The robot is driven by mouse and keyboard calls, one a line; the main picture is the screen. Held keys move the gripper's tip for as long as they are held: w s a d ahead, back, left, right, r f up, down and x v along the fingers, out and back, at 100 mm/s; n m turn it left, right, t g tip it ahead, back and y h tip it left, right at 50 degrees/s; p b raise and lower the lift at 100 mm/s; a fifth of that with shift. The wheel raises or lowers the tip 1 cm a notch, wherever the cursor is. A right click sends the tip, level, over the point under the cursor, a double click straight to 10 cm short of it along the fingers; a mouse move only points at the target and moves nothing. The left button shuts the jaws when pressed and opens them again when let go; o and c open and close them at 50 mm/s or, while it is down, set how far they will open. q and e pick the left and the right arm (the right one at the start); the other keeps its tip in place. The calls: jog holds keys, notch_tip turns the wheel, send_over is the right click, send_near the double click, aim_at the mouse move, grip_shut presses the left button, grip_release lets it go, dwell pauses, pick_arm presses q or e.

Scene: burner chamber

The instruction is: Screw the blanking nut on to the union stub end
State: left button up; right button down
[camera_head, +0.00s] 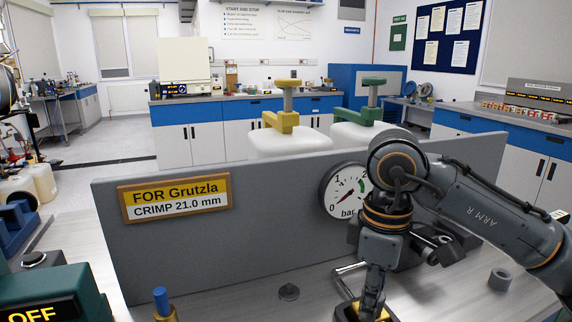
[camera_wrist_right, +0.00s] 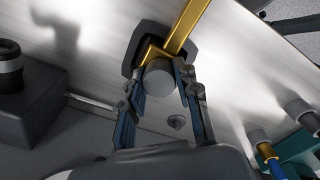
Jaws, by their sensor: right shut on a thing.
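My right gripper (camera_head: 372,306) points down at the bench at the bottom of the head view, with its fingertips hard to make out there. In the right wrist view its two fingers (camera_wrist_right: 161,76) are shut on a grey round piece (camera_wrist_right: 160,78), which looks like the blanking nut. Directly behind that piece are a dark holder (camera_wrist_right: 133,52) and a brass-coloured tube (camera_wrist_right: 187,25), which may carry the union stub end. The fingers and grey piece hide the joint, so I cannot tell whether the threads meet. My left gripper is not in view.
A grey panel (camera_head: 240,240) with a pressure gauge (camera_head: 345,190) stands behind the work area. A small grey cone (camera_head: 289,292), a grey ring (camera_head: 500,281) and a blue-topped brass piece (camera_head: 161,300) stand on the bench. A teal unit (camera_head: 70,285) is at lower left.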

jog(key=shift+f, duration=0.25)
jog(key=shift+m, duration=0.7)
jog(key=m, duration=0.4)
jog(key=shift+s+f+b, duration=0.1)
jog(key=shift+b, duration=0.2)
jog(key=m, duration=0.3)
jog(key=c, duration=0.9)
grip_release()
jog(key=shift+m, duration=0.3)
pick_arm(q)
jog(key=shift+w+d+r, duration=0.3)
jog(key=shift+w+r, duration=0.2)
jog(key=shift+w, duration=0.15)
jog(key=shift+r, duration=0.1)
pick_arm(e)
jog(key=shift+r, duration=0.2)
